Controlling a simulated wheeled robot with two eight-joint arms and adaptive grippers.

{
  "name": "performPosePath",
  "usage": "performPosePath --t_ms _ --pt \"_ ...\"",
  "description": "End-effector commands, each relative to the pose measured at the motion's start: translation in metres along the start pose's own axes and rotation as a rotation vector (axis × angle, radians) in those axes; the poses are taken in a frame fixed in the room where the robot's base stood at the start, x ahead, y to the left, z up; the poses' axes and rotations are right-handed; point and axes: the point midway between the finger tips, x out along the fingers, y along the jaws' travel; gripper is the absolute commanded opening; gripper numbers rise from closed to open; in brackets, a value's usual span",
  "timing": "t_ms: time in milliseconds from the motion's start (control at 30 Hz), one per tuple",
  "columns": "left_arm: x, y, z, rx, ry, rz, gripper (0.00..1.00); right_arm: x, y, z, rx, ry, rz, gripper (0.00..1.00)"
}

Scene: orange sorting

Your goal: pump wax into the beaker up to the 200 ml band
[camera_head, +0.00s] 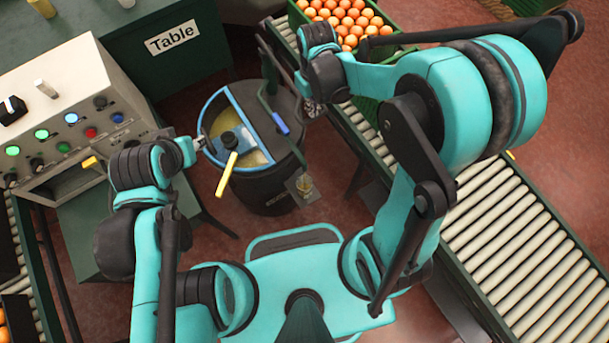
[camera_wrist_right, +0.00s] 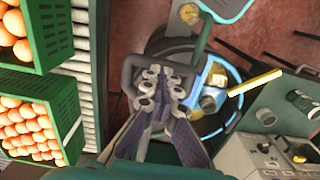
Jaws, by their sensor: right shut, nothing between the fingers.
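The dark wax drum (camera_head: 262,190) stands in the middle of the head view, its blue-rimmed opening showing yellow wax (camera_head: 248,157). A dark pump lever with a blue grip (camera_head: 281,124) crosses its top. The small beaker (camera_head: 305,185) stands on a plate at the drum's front right and looks yellowish; its bands and fill level are too small to read. It also shows in the right wrist view (camera_wrist_right: 189,13). My right gripper (camera_head: 312,103) is shut and empty by the drum's right edge; its fingers (camera_wrist_right: 162,85) meet in the wrist view. My left gripper (camera_head: 199,145) is at the drum's left rim, its fingers unclear.
A yellow-handled tool (camera_head: 227,174) sticks out over the drum's front. A control box (camera_head: 75,125) with lit buttons stands at left, the labelled table (camera_head: 172,62) behind. A roller conveyor (camera_head: 510,215) and green orange crates (camera_head: 392,50) border the right side.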

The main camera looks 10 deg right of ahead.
Motion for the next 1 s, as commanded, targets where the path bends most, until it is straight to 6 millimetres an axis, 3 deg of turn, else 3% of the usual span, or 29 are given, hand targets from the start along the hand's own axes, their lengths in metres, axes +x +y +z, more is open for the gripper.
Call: performPosePath --t_ms 33,233,367,1000 --pt "0.009 0.000 0.007 0.000 0.000 0.000 0.36 0.013 0.000 0.000 0.000 -0.001 0.000 0.00" --pt "0.025 0.000 0.018 0.000 0.000 0.000 0.36 0.037 0.000 0.001 0.000 -0.001 0.000 0.00" --pt "0.014 0.000 0.010 0.000 0.000 0.000 0.36 0.020 0.000 0.001 0.000 -0.001 0.000 0.00" --pt "-0.072 0.000 -0.051 0.000 0.000 0.000 0.36 -0.115 0.000 0.001 0.000 -0.001 0.000 0.00"
